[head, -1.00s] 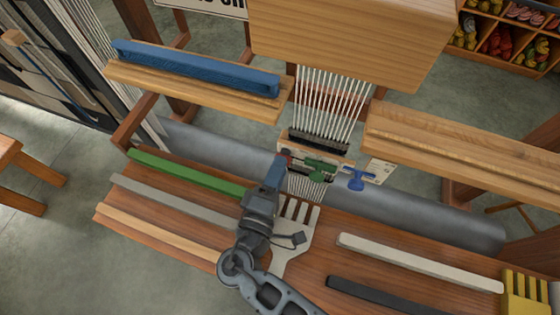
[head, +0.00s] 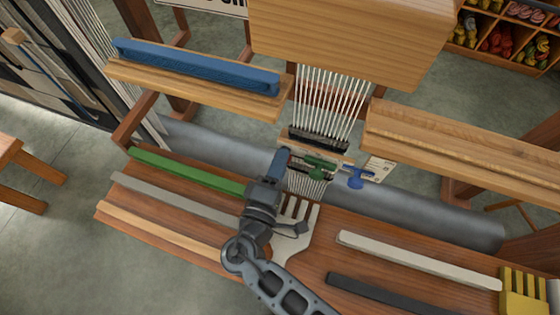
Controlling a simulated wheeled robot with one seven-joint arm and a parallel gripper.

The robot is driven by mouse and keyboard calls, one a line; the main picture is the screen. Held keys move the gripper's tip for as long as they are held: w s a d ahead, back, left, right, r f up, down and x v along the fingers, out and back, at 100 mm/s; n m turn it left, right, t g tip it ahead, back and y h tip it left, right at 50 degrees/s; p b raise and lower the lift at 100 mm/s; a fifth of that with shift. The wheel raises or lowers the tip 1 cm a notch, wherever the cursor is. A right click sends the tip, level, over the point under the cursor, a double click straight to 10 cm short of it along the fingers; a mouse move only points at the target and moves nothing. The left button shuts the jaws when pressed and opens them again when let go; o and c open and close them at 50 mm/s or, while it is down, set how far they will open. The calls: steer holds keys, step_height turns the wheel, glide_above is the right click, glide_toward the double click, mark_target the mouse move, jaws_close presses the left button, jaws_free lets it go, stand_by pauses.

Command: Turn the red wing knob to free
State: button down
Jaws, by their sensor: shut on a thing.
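The red wing knob is hidden behind my gripper in the head view now. My gripper (head: 281,158) reaches to the left end of the small knob panel below the loom's threads. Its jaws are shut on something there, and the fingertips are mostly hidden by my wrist. A green wing knob (head: 318,165) sits just right of my gripper on the same panel. A blue wing knob (head: 355,178) is farther right, by a pale label card (head: 379,169).
A grey roller (head: 430,217) runs behind the panel. The wooden bench (head: 200,240) bears a green bar (head: 185,171), a grey bar (head: 170,197), a white bar (head: 415,260), a black bar (head: 390,297) and a pale fork-shaped comb (head: 300,225). A blue beam (head: 195,67) lies on the upper left shelf.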

steer(key=shift+n, duration=0.4)
steer(key=shift+n+p, duration=3.85)
steer(key=shift+n, duration=4.65)
steer(key=c, duration=1.2)
jaws_free()
steer(key=shift+s, duration=0.1)
steer(key=shift+b+v, duration=0.5)
steer(key=shift+v, duration=3.35)
